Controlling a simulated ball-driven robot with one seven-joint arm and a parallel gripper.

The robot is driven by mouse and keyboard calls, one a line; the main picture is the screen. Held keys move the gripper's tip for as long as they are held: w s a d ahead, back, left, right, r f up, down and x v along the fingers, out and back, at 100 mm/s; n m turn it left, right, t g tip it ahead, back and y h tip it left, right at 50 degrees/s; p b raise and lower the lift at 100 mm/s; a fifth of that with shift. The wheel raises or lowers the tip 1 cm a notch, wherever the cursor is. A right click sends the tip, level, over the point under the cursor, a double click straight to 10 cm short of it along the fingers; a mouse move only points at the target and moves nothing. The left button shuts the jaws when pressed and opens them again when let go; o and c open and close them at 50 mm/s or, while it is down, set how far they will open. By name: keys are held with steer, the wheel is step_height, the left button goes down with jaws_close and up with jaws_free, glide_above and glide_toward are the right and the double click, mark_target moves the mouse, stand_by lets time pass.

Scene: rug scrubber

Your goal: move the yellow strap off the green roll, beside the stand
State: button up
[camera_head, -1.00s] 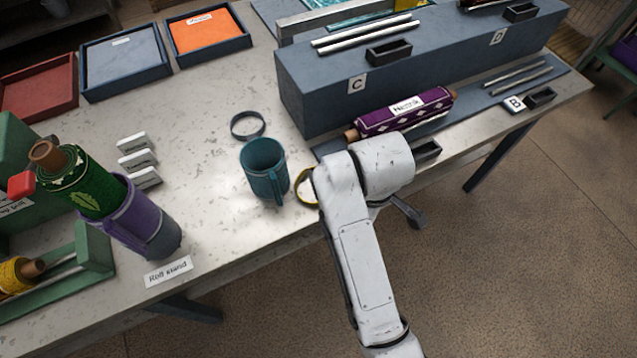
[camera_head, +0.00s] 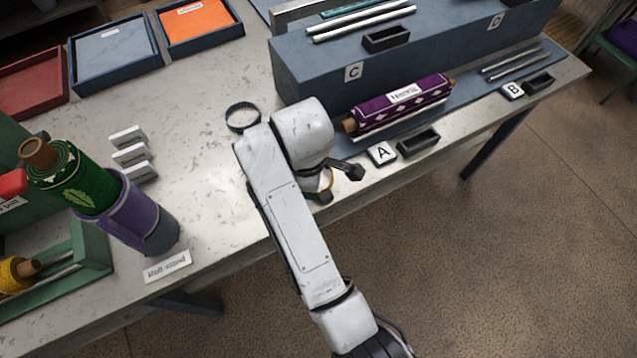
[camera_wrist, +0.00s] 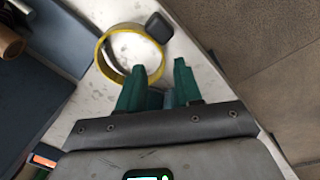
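The green roll (camera_head: 72,178) leans in a purple-and-grey holder (camera_head: 135,213), the likely stand, at the left of the table. No yellow strap shows on the roll. A yellow ring, the strap, lies on the table near its front edge; it shows whole in the wrist view (camera_wrist: 125,28), mostly hidden by my arm in the head view (camera_head: 326,181). My gripper (camera_head: 338,184) is open over the strap's area, its dark tips apart. I cannot tell whether it touches the strap.
A purple roll (camera_head: 405,102) lies by the blue rack (camera_head: 310,75) to the right. A dark ring (camera_head: 242,117) lies behind my arm. White blocks (camera_head: 130,155) and a label card (camera_head: 167,267) are near the holder. Bare table lies between holder and arm.

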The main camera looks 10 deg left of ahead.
steer(key=shift+w+d+f, duration=0.1)
steer(key=shift+d+f, duration=0.05)
steer(key=shift+f, duration=2.05)
jaws_close()
